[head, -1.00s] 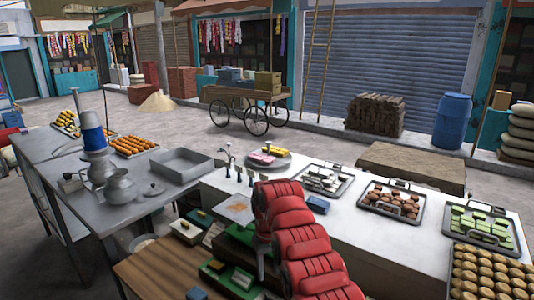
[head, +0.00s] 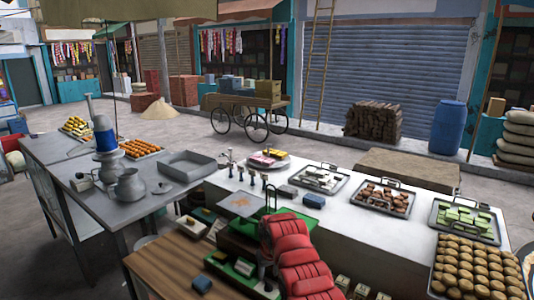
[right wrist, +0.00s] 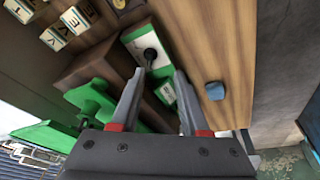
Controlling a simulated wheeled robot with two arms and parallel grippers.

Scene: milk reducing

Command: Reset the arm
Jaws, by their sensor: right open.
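My right arm (head: 295,255) is the red segmented one at the bottom middle of the head view, bent over the front of the counter. Its gripper is mostly hidden there behind the arm. In the right wrist view my right gripper (right wrist: 158,72) is open, with nothing between its fingertips. Its fingers point at a green-and-white box (right wrist: 146,46) with a black knob on the wooden table (right wrist: 225,50); I cannot tell whether they touch it. A blue block (right wrist: 214,91) lies beside the right finger. My left gripper is not in view.
Metal pots (head: 130,187) and an empty tray (head: 187,165) stand on the left table. Trays of sweets (head: 382,195) line the white counter (head: 335,222). A green stand (right wrist: 92,103) is close to the left finger. Open floor lies behind the counter.

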